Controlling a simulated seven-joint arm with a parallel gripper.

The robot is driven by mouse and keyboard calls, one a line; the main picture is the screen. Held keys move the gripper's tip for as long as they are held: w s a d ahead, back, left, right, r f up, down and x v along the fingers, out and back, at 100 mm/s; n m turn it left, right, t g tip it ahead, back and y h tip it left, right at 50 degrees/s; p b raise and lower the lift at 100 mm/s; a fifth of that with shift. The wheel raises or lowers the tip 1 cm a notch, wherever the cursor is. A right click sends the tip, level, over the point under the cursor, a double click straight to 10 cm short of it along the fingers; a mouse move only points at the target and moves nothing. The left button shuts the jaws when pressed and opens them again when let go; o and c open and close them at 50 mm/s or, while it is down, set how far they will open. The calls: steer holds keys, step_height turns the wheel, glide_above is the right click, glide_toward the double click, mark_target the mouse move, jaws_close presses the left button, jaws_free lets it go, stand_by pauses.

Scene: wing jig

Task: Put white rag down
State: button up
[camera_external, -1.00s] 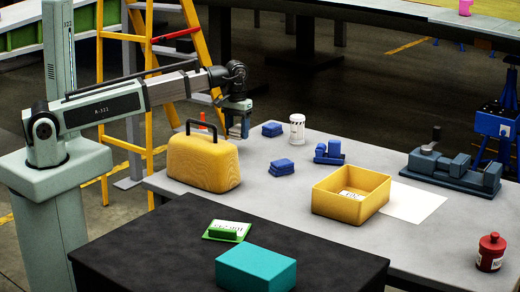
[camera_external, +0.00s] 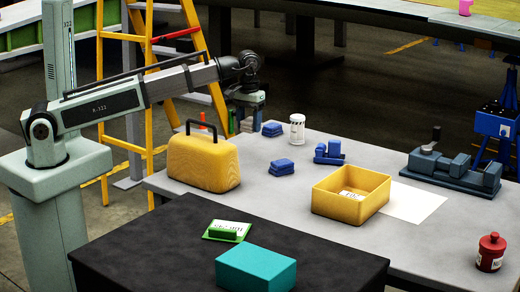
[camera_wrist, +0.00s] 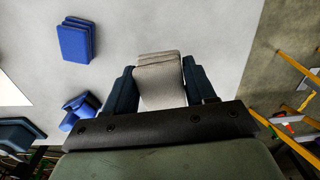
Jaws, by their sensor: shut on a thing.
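My gripper (camera_external: 246,128) is at the back left of the grey table, behind the yellow case and left of a blue folded stack (camera_external: 272,129). In the wrist view, my gripper (camera_wrist: 160,72) is shut on the white rag (camera_wrist: 160,88), a pale grey-white folded stack between the two dark fingers. The rag's far end sticks out past the fingertips. In the external view the rag is small and mostly hidden by the fingers. I cannot tell for sure whether it touches the table.
The yellow case (camera_external: 203,162) stands near the table's left edge. A yellow ladder (camera_external: 207,60) stands behind my arm.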

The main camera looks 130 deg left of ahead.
steer(key=w+d, duration=1)
steer(key=w, duration=0.4)
glide_toward(271, 204)
steer(key=shift+m, duration=0.4)
steer(key=shift+a+f, duration=0.1)
steer(key=shift+f, duration=3.1)
steer(key=shift+f, duration=0.15)
steer(key=o, duration=1)
step_height(271, 204, up, 12)
steer(key=shift+r, duration=0.15)
